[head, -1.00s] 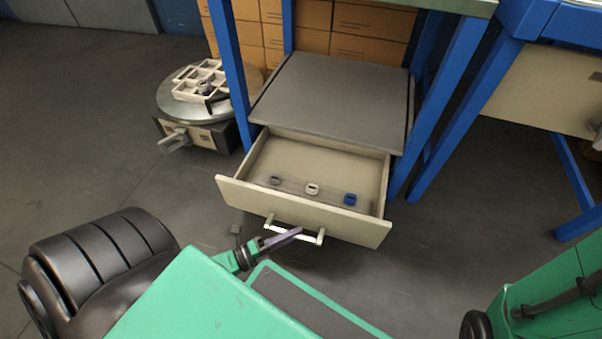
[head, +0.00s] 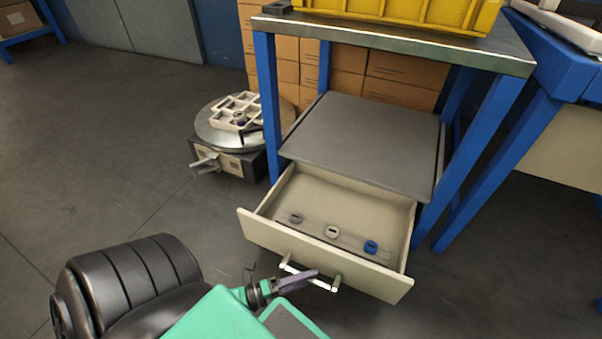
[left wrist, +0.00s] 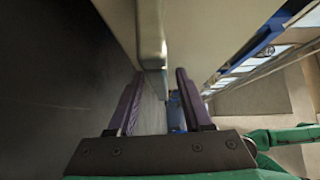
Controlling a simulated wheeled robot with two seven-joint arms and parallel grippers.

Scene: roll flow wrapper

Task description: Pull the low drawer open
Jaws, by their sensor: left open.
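The low drawer (head: 262,231) is a beige box under the blue-legged bench, standing well open towards me in the head view. Its pale bar handle (head: 327,286) runs along the front panel. My left gripper (head: 302,279) is at the handle, its purple fingers covering the bar's middle. In the left wrist view the gripper (left wrist: 158,76) is open, with the handle (left wrist: 150,36) seen in line with the gap between the fingers. I cannot tell whether either finger touches it. My right gripper is not in view.
Small rings lie in the drawer, including a blue one (head: 371,246). A grey shelf (head: 365,140) is above it, and a yellow bin (head: 400,10) stands on the bench top. A round turntable (head: 215,136) with a white tray stands to the left. Open floor lies left.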

